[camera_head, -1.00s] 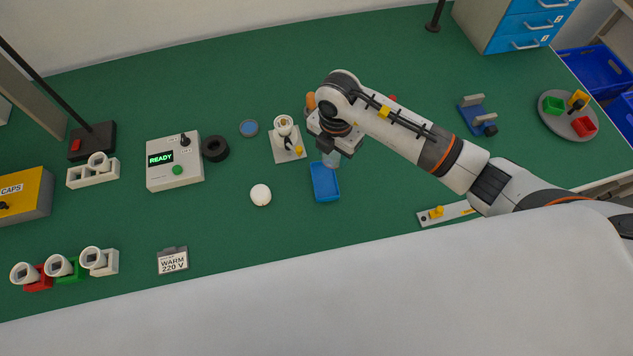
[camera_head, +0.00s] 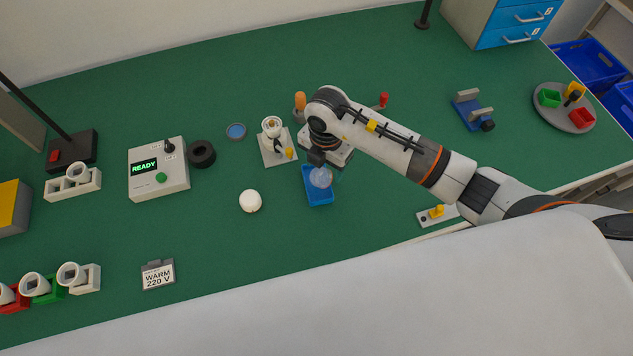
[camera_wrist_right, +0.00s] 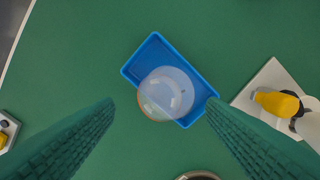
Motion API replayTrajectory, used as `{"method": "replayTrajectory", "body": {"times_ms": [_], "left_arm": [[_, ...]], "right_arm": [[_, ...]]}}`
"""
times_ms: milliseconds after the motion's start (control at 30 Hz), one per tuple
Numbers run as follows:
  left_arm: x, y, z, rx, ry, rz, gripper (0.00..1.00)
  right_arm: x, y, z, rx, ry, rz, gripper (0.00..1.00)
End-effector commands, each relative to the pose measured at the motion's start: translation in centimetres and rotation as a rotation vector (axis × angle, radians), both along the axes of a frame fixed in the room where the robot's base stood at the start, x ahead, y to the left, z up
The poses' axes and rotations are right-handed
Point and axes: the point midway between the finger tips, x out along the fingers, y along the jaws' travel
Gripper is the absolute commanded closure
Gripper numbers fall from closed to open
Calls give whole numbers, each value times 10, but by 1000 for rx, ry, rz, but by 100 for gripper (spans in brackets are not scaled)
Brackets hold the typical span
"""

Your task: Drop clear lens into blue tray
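The clear lens (camera_head: 321,177) is a see-through dome at the blue tray (camera_head: 317,199), just below my right gripper (camera_head: 319,161). In the right wrist view the clear lens (camera_wrist_right: 166,92) overlaps the blue tray (camera_wrist_right: 150,53) and reaches past its lower left edge. I cannot tell whether it rests in the tray or is still above it. The fingers of my right gripper (camera_wrist_right: 160,103) are wide apart, with a gap on both sides of the lens. My left gripper is not in view.
A bulb stand (camera_head: 277,151) with a yellow knob is behind and left of the tray. A white round dome (camera_head: 250,201) lies left of it. A READY control box (camera_head: 158,178) stands farther left. Bare green table lies in front of the tray.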

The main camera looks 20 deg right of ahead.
Motion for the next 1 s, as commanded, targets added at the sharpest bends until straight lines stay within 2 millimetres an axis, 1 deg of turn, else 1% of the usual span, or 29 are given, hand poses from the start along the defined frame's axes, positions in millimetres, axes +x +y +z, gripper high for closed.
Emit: {"method": "replayTrajectory", "body": {"times_ms": [300,367,433,567,700,833,900,1000], "left_arm": [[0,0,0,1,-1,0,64],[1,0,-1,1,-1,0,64],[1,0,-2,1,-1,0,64],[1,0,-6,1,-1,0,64],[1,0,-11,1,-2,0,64],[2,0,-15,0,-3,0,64],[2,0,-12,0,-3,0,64],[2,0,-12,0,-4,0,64]], "right_arm": [[0,0,1,0,0,0,29],[0,0,4,1,-1,1,29],[1,0,10,2,-4,1,29],[1,0,33,1,-6,1,29],[1,0,63,0,-6,2,29],[1,0,90,0,-5,2,29],[1,0,102,0,-4,1,29],[1,0,113,0,-3,1,29]]}}
